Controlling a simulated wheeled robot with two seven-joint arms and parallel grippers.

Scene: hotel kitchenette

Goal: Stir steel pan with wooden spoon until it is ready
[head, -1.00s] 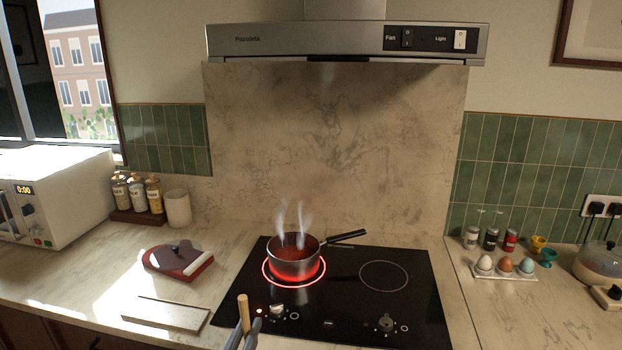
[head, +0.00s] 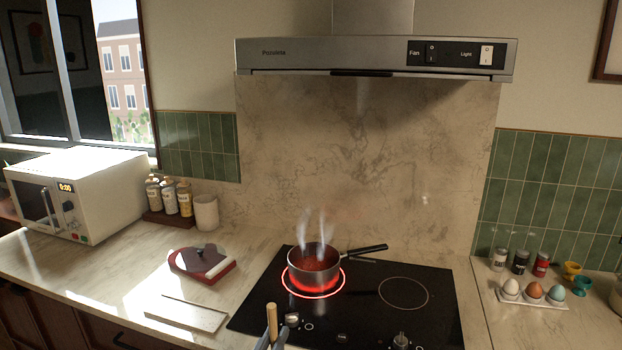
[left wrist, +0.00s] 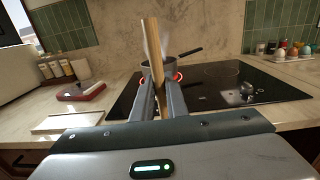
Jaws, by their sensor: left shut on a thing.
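The steel pan (head: 313,268) sits on the glowing left burner, its black handle pointing right. It holds red contents and steam rises from it. In the left wrist view the pan (left wrist: 160,69) is partly hidden behind the spoon. My left gripper (head: 272,342) is at the bottom of the head view, in front of the hob's near edge. It is shut on the wooden spoon (head: 271,318), whose handle stands nearly upright. The spoon also shows in the left wrist view (left wrist: 153,50) between the fingers. The spoon is apart from the pan. My right gripper is not in view.
The black hob (head: 400,325) has a free right burner. A red-and-white item (head: 201,264) and a pale board (head: 187,314) lie on the counter to the left. Eggs in a holder (head: 533,300) stand at the right. The range hood (head: 375,60) hangs above.

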